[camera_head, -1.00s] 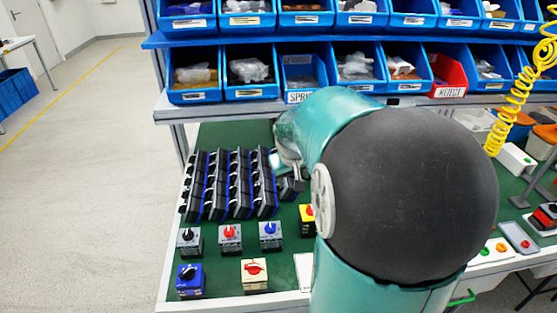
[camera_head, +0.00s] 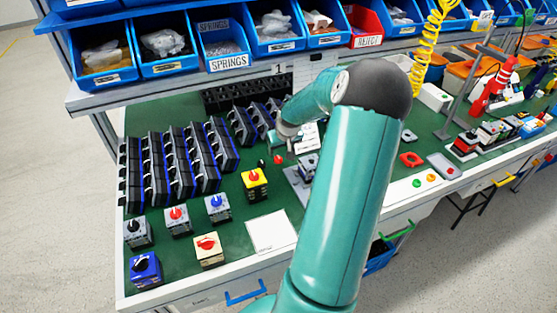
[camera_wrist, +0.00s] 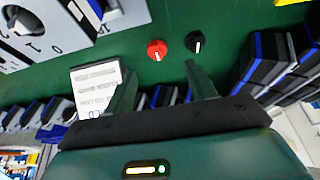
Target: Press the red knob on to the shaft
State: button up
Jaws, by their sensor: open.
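The red knob (camera_wrist: 156,48) lies on the green bench top beside a black knob (camera_wrist: 195,42) in the wrist view. The red knob also shows in the head view (camera_head: 278,159), just below my gripper (camera_head: 284,142). In the wrist view my gripper (camera_wrist: 160,73) is open and empty, its two fingers spread, with both knobs beyond the fingertips. A grey switch unit (camera_head: 308,166) stands on a plate right of the red knob in the head view. I cannot make out a bare shaft on it.
Rows of dark switch modules (camera_head: 180,160) fill the bench's left. Boxed switches with black, red and blue knobs stand in front, with a yellow one (camera_head: 255,183). A white sheet (camera_head: 272,232) lies at the front edge. Blue bins (camera_head: 165,52) line the shelf behind.

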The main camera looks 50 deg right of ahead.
aim_at(279, 157)
jog(key=x, duration=0.6)
jog(key=shift+w+d+f, duration=0.1)
jog(key=shift+d+f, duration=0.2)
jog(key=shift+f, duration=0.05)
jog(key=c, duration=1.1)
